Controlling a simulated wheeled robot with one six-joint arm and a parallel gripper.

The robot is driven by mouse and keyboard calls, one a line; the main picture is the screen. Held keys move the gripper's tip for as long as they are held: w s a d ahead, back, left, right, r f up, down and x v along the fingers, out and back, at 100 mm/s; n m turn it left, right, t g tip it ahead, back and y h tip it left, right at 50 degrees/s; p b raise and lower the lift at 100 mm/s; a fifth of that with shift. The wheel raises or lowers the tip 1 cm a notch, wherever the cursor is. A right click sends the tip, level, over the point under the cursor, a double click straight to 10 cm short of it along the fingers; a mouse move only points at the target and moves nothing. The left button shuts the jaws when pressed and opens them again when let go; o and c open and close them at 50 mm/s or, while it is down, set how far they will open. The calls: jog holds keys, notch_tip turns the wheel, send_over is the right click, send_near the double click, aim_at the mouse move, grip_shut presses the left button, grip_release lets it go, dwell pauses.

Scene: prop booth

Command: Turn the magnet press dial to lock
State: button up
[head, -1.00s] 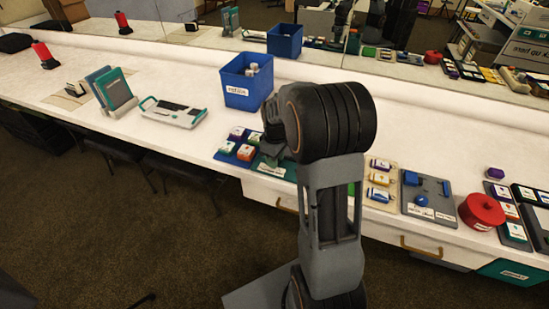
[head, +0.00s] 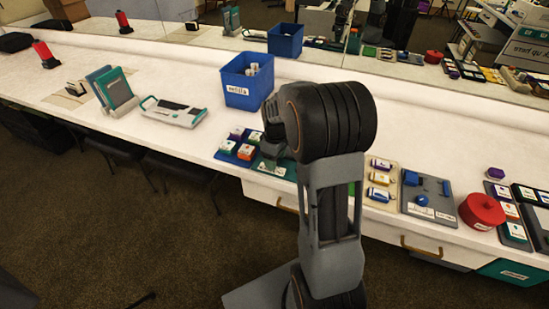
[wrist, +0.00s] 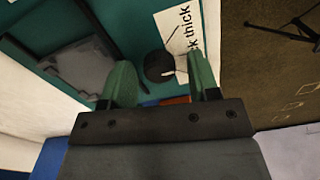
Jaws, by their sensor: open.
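The magnet press has a teal base (wrist: 135,25) with a grey block (wrist: 78,68), seen in the wrist view. My gripper (wrist: 161,63) is open, with one green finger on each side of the dial. I cannot tell whether either finger touches it. In the head view my gripper (head: 270,155) is over the teal base (head: 289,173), and my arm hides much of the press.
A blue tray of coloured blocks (head: 226,156) is just left of the press. A blue bin (head: 236,82) stands behind. Right of my arm are a beige tray (head: 393,172), a grey board (head: 411,198) and a red pot (head: 482,211).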

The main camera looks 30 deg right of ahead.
jog(key=shift+r, duration=0.2)
notch_tip(320, 180, up, 8)
jog(key=p, duration=0.6)
jog(key=shift+f, duration=0.15)
